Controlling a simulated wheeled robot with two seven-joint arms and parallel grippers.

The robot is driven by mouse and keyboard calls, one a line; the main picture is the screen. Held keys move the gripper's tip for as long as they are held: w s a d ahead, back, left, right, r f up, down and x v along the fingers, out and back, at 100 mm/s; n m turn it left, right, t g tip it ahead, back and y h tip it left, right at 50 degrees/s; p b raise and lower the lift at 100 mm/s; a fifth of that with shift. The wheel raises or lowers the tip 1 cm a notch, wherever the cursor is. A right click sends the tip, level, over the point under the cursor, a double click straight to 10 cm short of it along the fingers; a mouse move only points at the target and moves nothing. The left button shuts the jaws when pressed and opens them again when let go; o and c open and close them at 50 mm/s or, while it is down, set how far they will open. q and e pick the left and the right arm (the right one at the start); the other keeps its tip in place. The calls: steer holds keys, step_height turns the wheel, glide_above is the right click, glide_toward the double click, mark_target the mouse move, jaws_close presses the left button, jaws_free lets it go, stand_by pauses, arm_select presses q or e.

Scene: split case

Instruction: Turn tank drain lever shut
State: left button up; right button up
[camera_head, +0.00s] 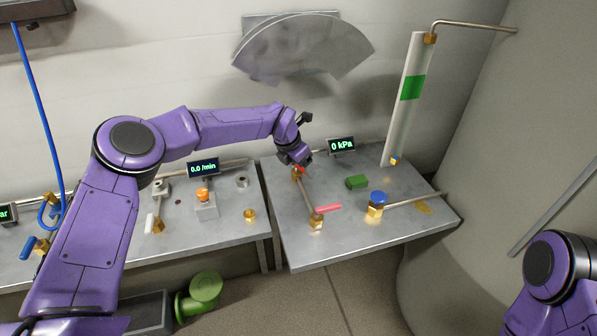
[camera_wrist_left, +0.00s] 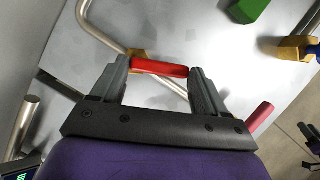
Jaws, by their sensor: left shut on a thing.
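A red lever (camera_wrist_left: 160,68) on a brass valve (camera_wrist_left: 137,56) lies between the fingers of my left gripper (camera_wrist_left: 163,78), which is shut on it. In the head view my left gripper (camera_head: 303,161) is at the back left of the right-hand bench, and the lever is mostly hidden by it. A second red lever (camera_head: 328,209) sits on a brass valve (camera_head: 316,222) near the front of that bench; it also shows in the left wrist view (camera_wrist_left: 261,117). Which lever is the tank drain is not labelled.
The right bench (camera_head: 350,245) also holds a green block (camera_head: 357,181), a blue-knobbed brass valve (camera_head: 376,205) and a display reading 0 kPa (camera_head: 341,146). A green flanged part (camera_head: 203,290) lies below the left bench.

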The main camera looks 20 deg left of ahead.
arm_select(q)
steer(key=n+b, duration=0.1)
steer(key=n+y+b, duration=0.1)
steer(key=n, duration=0.1)
steer(key=w+d+n+b, duration=0.1)
steer(key=shift+f+n+t+y+b, duration=0.3)
steer(key=shift+f+b, duration=0.05)
steer(key=shift+w+d+n+y+b, duration=0.1)
steer(key=shift+w+n+y+b, duration=0.25)
steer(key=shift+n, duration=0.55)
steer(key=shift+w+r+n+y+b, duration=0.15)
steer(key=shift+n+y+b, duration=0.3)
steer(key=shift+n, duration=0.45)
steer(key=shift+w+n+y, duration=0.35)
steer(key=shift+n+y, duration=0.05)
steer(key=shift+n, duration=0.8)
steer(key=shift+w+n+g+y, duration=0.3)
steer(key=shift+n+g, duration=0.2)
steer(key=shift+n, duration=0.5)
